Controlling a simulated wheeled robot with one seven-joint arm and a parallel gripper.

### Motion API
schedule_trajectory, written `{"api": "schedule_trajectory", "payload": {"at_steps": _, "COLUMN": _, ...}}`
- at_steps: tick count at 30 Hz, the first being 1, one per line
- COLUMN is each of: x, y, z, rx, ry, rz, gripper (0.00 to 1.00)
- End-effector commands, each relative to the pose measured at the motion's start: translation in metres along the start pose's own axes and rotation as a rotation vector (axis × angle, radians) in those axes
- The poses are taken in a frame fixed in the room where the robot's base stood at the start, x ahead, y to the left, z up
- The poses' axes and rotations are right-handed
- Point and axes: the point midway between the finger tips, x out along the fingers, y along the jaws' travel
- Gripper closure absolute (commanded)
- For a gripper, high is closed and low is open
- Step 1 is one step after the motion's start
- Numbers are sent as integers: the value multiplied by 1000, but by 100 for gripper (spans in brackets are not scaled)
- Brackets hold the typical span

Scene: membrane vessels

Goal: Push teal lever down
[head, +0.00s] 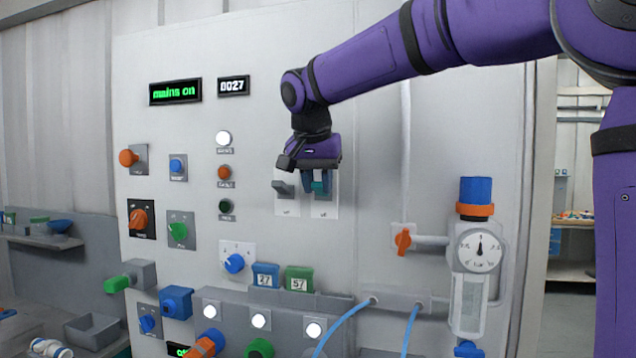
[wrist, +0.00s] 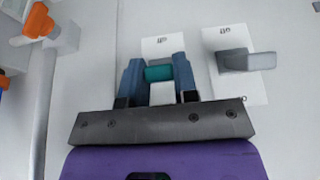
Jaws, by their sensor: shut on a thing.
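The teal lever (head: 319,187) sits on a white plate on the grey panel, the right one of two side-by-side lever plates in the head view. My gripper (head: 318,181) is at this lever, with a finger on each side of it. In the wrist view the teal lever (wrist: 159,73) lies between the two blue-grey fingers of my gripper (wrist: 158,82), which are shut on it. The fingers hide part of the lever and its plate. The lever's exact angle is hard to tell.
A grey lever (head: 283,188) on its own white plate stands close to the left of my gripper; it also shows in the wrist view (wrist: 245,61). An orange valve handle (head: 403,241) and a gauge (head: 478,250) are to the lower right. Bare panel lies just right of the levers.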

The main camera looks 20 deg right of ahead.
Motion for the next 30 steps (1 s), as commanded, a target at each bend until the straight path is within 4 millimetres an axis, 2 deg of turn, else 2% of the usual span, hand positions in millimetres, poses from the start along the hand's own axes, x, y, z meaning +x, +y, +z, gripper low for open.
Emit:
{"api": "schedule_trajectory", "payload": {"at_steps": 11, "x": 5, "y": 0, "z": 8, "rx": -2, "ry": 164, "rz": 0, "gripper": 96}}
{"api": "schedule_trajectory", "payload": {"at_steps": 30, "x": 31, "y": 0, "z": 22, "rx": -5, "ry": 696, "rz": 0, "gripper": 96}}
